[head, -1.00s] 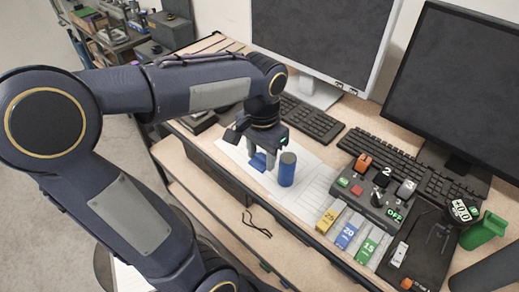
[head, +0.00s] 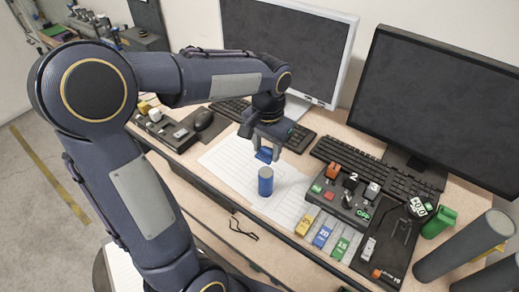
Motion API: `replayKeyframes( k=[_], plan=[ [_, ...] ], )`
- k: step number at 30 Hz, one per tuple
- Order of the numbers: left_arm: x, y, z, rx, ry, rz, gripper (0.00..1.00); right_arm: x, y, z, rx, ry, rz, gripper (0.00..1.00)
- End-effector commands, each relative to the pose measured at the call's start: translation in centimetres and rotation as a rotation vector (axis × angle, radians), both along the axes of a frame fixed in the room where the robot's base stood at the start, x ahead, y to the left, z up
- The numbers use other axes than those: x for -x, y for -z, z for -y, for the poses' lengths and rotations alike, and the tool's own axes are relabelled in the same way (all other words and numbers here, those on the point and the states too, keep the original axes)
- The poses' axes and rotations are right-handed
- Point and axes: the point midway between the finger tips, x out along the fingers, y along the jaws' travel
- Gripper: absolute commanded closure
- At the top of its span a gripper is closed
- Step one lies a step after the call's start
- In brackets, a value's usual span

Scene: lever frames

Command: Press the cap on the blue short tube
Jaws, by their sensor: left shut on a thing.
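The blue short tube (head: 265,183) stands upright on white paper sheets near the desk's front edge. Its top end looks greyish, with no cap on it. My left gripper (head: 265,151) is just behind and above the tube in the head view. It is shut on a small blue piece, which looks like the cap (head: 263,156), partly hidden by the fingers. The cap appears apart from the tube, with a small gap between them in the picture. My right gripper is not in view.
A control box (head: 342,193) with buttons and switches stands right of the tube, with coloured numbered blocks (head: 323,236) in front of it. Keyboards (head: 370,165) and two monitors (head: 285,45) stand behind. A green holder (head: 439,222) is at the right. Paper (head: 228,165) left of the tube is clear.

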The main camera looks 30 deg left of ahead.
Motion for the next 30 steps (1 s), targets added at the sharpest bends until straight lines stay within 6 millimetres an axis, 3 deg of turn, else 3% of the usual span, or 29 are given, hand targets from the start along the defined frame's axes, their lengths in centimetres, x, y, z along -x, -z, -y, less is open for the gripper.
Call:
replayKeyframes(
  k=[21, 30],
  plan=[
    [0.0, 6.0, 0.0, 0.0, 0.0, -0.001, 0.8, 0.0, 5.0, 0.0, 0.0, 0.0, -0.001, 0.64],
    [0.0, 6.4, 0.0, 0.0, 0.0, -0.001, 0.8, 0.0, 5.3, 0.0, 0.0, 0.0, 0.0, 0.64]
  ],
)
